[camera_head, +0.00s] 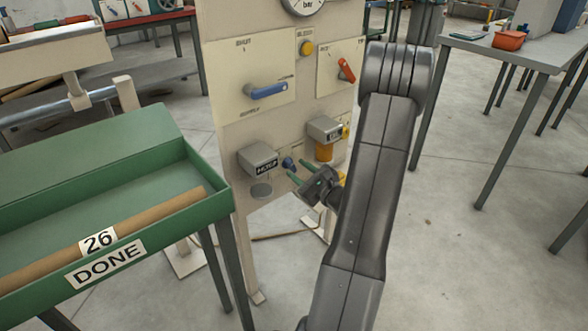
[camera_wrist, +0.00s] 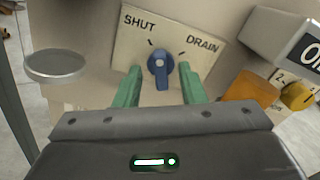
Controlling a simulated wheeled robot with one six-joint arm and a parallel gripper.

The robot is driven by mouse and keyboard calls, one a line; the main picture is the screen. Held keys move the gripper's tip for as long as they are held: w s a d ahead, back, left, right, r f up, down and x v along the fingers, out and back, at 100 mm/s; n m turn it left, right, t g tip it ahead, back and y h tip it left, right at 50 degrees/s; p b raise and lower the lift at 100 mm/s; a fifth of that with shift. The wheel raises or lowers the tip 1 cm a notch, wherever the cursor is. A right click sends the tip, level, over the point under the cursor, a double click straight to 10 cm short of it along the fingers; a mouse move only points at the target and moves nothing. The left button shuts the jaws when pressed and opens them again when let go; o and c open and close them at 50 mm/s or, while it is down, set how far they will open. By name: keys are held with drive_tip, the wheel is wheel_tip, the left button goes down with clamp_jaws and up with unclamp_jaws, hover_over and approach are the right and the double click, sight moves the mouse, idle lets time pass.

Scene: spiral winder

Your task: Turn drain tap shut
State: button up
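The drain tap is a small blue knob (camera_wrist: 160,70) on a cream plate marked SHUT at upper left and DRAIN at upper right. Its grip looks roughly upright in the wrist view, with a small pale mark on it; I cannot tell its exact setting. The knob also shows low on the panel in the head view (camera_head: 289,163). My gripper (camera_wrist: 158,84) is open, with one green finger on each side of the knob and a gap on both sides. In the head view my gripper (camera_head: 301,172) points at the knob from the lower right.
A grey labelled box (camera_head: 258,158) with a round cup (camera_head: 261,191) sits left of the tap. A blue lever (camera_head: 268,91) and red lever (camera_head: 346,70) are above. A green tray (camera_head: 160,222) stands left.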

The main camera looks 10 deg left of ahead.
sight(290, 165)
drive_tip(key=shift+x, duration=1.45)
drive_tip(key=shift+c, duration=0.5)
clamp_jaws()
drive_tip(key=n+b, duration=0.1)
drive_tip(key=b, duration=0.2)
drive_tip(key=shift+s+f+n, duration=0.1)
drive_tip(key=shift+f+n, duration=0.2)
drive_tip(key=shift+f, duration=0.05)
drive_tip(key=n+b, duration=0.2)
drive_tip(key=b, duration=0.1)
drive_tip(key=shift+a, duration=0.1)
drive_tip(key=shift+s+r+n+b, duration=0.1)
drive_tip(key=shift+r+n+b, duration=0.05)
drive_tip(key=shift+n+b, duration=0.35)
drive_tip(key=shift+o, duration=0.5)
unclamp_jaws()
